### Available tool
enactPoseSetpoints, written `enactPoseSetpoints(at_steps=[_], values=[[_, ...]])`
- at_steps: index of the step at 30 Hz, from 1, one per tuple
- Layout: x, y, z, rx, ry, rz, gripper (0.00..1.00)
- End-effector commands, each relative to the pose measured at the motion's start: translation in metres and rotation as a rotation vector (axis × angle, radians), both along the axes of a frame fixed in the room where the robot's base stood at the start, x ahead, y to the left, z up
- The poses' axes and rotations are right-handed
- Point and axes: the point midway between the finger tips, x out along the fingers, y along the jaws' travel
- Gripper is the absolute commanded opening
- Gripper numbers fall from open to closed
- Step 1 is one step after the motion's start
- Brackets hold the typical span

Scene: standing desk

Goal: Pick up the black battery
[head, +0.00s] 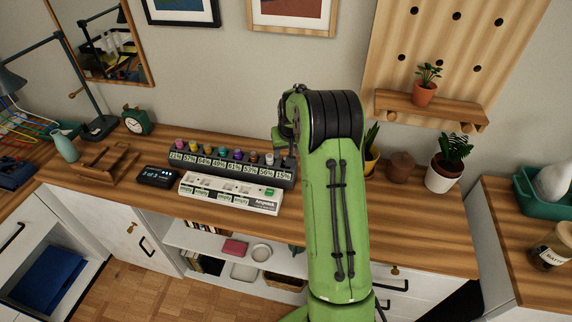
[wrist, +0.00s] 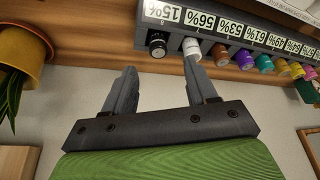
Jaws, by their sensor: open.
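The black battery (wrist: 157,43) stands in the end slot of a dark battery rack (wrist: 240,25), at the slot labelled 15%, in the wrist view. In the head view this rack (head: 232,166) stands on the desk, and my arm hides its right end and the black battery. My gripper (wrist: 160,75) is open, its two grey fingers pointing at the rack. The black battery lies ahead of the gap between the fingertips, with nothing held. The right finger's tip is close to or overlaps the white battery (wrist: 192,47) at the 56% slot in the picture; I cannot tell if they touch.
Several coloured batteries (wrist: 244,57) fill the other slots. A white device (head: 230,193) with labelled slots lies in front of the rack, beside a small black display (head: 156,176). A yellow plant pot (wrist: 25,50) stands near my gripper. Bare desk (head: 420,215) lies right of my arm.

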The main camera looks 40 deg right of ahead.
Motion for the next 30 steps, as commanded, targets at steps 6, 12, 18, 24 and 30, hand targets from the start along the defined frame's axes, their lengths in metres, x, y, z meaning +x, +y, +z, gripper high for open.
enactPoseSetpoints(at_steps=[6, 12, 18, 24, 30], values=[[0.009, -0.007, -0.031, 0.001, 0.002, 0.0, 0.57], [0.018, -0.011, -0.055, 0.0, -0.001, 0.001, 0.57], [0.019, -0.011, -0.055, -0.001, -0.002, 0.002, 0.57], [0.019, -0.011, -0.054, 0.0, -0.001, 0.001, 0.26], [0.019, -0.011, -0.054, -0.001, -0.001, 0.001, 0.0]])
